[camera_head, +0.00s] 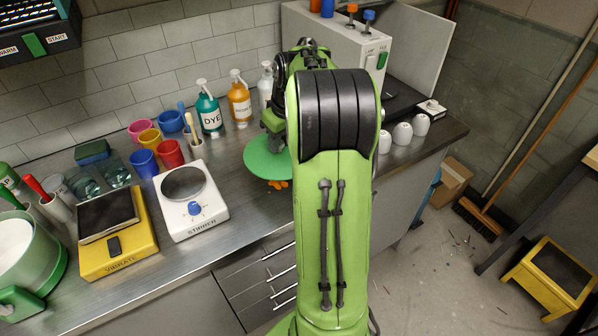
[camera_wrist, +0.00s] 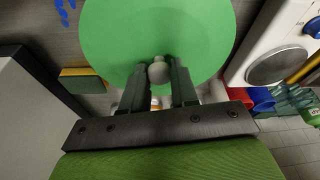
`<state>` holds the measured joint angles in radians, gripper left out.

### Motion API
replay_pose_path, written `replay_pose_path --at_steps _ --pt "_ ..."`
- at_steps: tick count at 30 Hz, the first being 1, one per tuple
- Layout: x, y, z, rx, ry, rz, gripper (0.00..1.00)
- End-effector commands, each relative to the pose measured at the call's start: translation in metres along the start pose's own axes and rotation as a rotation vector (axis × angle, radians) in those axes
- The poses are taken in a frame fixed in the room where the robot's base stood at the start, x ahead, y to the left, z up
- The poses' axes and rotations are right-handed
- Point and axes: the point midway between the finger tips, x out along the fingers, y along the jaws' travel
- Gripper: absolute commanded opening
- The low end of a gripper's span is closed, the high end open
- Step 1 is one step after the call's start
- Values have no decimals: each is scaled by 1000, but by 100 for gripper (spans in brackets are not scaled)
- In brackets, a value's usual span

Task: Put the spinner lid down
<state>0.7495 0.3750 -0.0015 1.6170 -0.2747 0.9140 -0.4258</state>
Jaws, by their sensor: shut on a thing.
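The spinner lid (camera_head: 264,160) is a flat green disc, held out over the bench to the left of my arm in the head view. In the wrist view the lid (camera_wrist: 160,30) fills the top middle, with a pale round knob (camera_wrist: 158,72) at its lower part. My gripper (camera_wrist: 158,78) is shut on this knob, one finger on each side. In the head view my arm hides part of the gripper and the lid's right edge. A green spinner body (camera_head: 30,255) with a white inside stands at the left edge, without a lid on it.
A white stirrer (camera_head: 190,200) and a yellow vibrating plate (camera_head: 112,235) stand left of the lid. Coloured cups (camera_head: 170,153) and pump bottles (camera_head: 209,112) line the wall. Orange pieces (camera_head: 277,184) show below the lid. Bare bench (camera_head: 245,215) lies in front.

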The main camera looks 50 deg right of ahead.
Motion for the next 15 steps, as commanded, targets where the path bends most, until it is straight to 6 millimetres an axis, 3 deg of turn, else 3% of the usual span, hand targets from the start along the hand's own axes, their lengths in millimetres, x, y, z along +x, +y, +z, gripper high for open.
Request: replay_pose_path --at_steps 1,9,15 --pt "16 -1 5 2 -4 -3 0" --pt "66 0 19 3 -4 -2 0" --pt "80 0 23 2 -2 0 0"
